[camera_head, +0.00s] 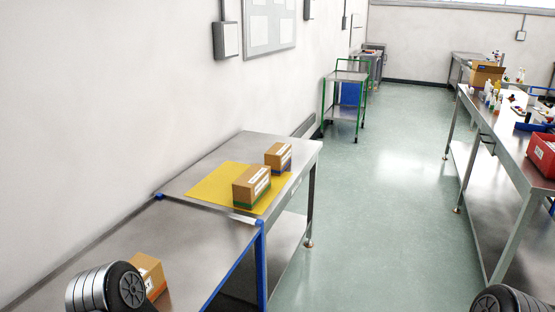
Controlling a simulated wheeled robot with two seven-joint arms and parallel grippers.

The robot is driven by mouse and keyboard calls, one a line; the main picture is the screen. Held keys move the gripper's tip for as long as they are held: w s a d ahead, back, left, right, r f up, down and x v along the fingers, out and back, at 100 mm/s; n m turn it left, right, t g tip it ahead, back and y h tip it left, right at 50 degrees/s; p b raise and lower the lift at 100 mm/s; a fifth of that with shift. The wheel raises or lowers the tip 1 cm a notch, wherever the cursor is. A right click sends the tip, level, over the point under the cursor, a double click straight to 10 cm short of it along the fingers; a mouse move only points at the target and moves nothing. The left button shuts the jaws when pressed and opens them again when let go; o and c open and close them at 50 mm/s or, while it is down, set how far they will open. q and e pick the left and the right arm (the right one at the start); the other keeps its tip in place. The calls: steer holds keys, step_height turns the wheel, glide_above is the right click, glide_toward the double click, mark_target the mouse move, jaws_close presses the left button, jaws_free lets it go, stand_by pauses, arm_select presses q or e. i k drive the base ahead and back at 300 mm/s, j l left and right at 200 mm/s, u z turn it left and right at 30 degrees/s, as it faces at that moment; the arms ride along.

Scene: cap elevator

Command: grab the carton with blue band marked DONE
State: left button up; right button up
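A carton with a green band (243,194) stands on the same mat, nearer to me and to the left. Both are upright and have pale labels on top; I cannot read the lettering. A third carton (149,267) is on the near table, partly hidden behind my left arm, and its band is not visible. Neither of my grippers is in view; only dark rounded parts of my arms show at the bottom edge.
The far steel table (190,173) meets the blue-edged near table (185,232) along the left wall. A green-framed trolley (346,77) stands farther back. A workbench with a red bin (541,155) is at the right. The green floor between is clear.

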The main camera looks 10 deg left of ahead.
mark_target(279, 157)
steer(key=i+l+u, duration=0.4)
steer(key=i+l, duration=0.6)
steer(key=i, duration=0.5)
steer(key=i+l+u, duration=0.4)
steer(key=i+l, duration=0.95)
steer(key=k+l, duration=0.1)
steer(key=i, duration=0.1)
